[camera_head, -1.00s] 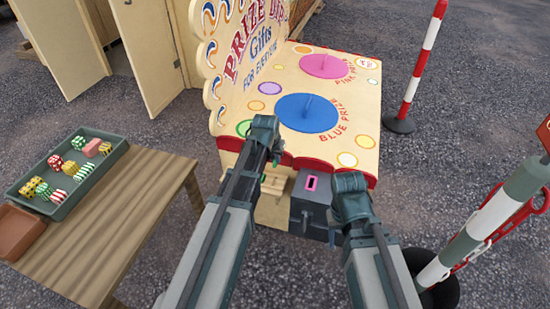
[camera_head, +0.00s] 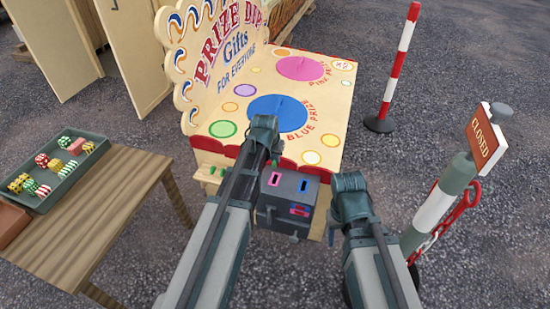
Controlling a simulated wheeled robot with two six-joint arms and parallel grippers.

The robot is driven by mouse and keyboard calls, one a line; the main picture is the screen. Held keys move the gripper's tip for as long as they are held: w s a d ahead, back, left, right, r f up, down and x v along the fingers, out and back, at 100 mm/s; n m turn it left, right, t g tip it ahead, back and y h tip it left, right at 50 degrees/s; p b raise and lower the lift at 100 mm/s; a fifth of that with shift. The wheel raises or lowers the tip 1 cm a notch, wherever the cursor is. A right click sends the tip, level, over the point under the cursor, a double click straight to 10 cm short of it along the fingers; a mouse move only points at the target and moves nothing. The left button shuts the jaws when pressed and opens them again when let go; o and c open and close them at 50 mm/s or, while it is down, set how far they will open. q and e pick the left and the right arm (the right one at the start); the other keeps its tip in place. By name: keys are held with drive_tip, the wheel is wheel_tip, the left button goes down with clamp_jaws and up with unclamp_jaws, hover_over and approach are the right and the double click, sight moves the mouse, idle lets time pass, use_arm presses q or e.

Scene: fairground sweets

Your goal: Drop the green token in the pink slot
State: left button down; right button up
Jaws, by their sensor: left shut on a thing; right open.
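A dark grey box (camera_head: 270,200) stands at the front of the prize stall. Its top has a pink slot (camera_head: 274,179) on the left and a blue slot (camera_head: 303,186) on the right. My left gripper (camera_head: 273,158) is shut just behind the box's top, close to the pink slot. A small bit of the green token (camera_head: 275,163) shows at its jaws; the rest is hidden by the gripper. My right gripper (camera_head: 334,228) is open and empty, to the right of the box, its fingers mostly hidden by its wrist.
The stall's board (camera_head: 315,125) lies behind the box. A small wooden ledge (camera_head: 207,178) with green bits is left of it. A table (camera_head: 115,205) with a tray (camera_head: 75,180) of sweets stands left. A striped post (camera_head: 436,205) with a closed sign stands right.

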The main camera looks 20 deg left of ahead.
use_arm(q)
drive_tip(key=shift+f+b, duration=3.25)
drive_tip(key=shift+f, duration=0.05)
drive_tip(key=shift+f+b, duration=0.65)
drive_tip(key=shift+f, duration=0.05)
drive_tip(key=c, duration=0.9)
unclamp_jaws()
drive_tip(key=shift+o, duration=0.2)
drive_tip(key=shift+r, duration=0.1)
drive_tip(key=p+v, duration=1.2)
drive_tip(key=v, duration=0.1)
drive_tip(key=shift+s+r+p, duration=0.2)
drive_tip(key=shift+r+p, duration=0.05)
drive_tip(key=shift+p, duration=0.15)
